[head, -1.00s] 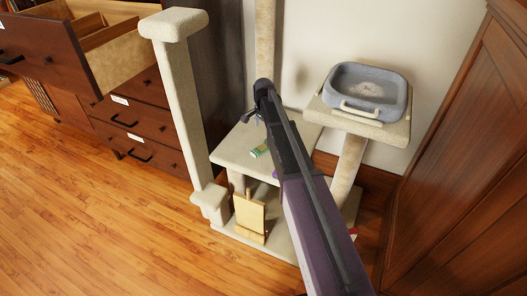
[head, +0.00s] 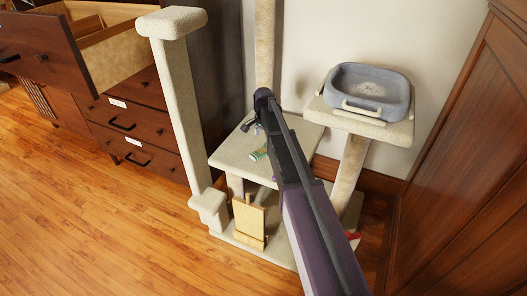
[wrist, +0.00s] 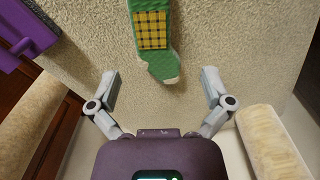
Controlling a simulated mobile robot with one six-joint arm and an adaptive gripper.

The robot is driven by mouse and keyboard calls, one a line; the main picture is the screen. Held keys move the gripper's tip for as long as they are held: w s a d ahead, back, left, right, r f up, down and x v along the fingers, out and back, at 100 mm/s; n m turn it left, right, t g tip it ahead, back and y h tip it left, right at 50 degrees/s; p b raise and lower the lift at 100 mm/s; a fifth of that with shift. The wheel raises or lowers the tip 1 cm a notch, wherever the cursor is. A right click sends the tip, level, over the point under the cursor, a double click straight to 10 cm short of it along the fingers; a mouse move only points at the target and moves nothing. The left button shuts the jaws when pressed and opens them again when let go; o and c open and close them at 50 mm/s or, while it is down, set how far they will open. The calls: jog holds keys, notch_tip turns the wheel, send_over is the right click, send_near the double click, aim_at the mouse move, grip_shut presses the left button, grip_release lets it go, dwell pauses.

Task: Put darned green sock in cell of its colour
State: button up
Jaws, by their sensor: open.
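The green sock (wrist: 155,38) has a yellow and dark checked darn. It lies flat on the carpeted middle platform of the cat tree, its white-tipped toe towards my gripper in the wrist view. In the head view the sock (head: 259,153) is small and partly hidden by my arm. My gripper (wrist: 159,74) is open and empty, its two fingers spread either side of the toe end. In the head view my gripper (head: 250,124) is above the platform, mostly hidden behind the arm. An open drawer (head: 122,50) with wooden dividers is at upper left; its cell colours cannot be seen.
The platform (head: 230,152) stands between a tall carpeted post (head: 180,100) and a raised perch holding a grey basket (head: 368,90). A purple object (wrist: 25,32) is at the wrist view's upper left. Open wooden floor (head: 90,220) lies at front left; a wooden panel (head: 465,160) stands right.

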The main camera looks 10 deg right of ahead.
aim_at(264, 148)
jog(key=shift+s+a+f+b, duration=0.1)
jog(key=shift+f+b, duration=1.15)
jog(key=shift+f, duration=0.05)
jog(key=shift+s+f+b, duration=0.1)
jog(key=shift+f+b, duration=1.1)
jog(key=shift+f, duration=0.05)
jog(key=c, duration=0.9)
jog(key=shift+r, duration=0.15)
jog(key=shift+c, duration=0.2)
notch_tip(264, 148, up, 10)
jog(key=p, duration=1)
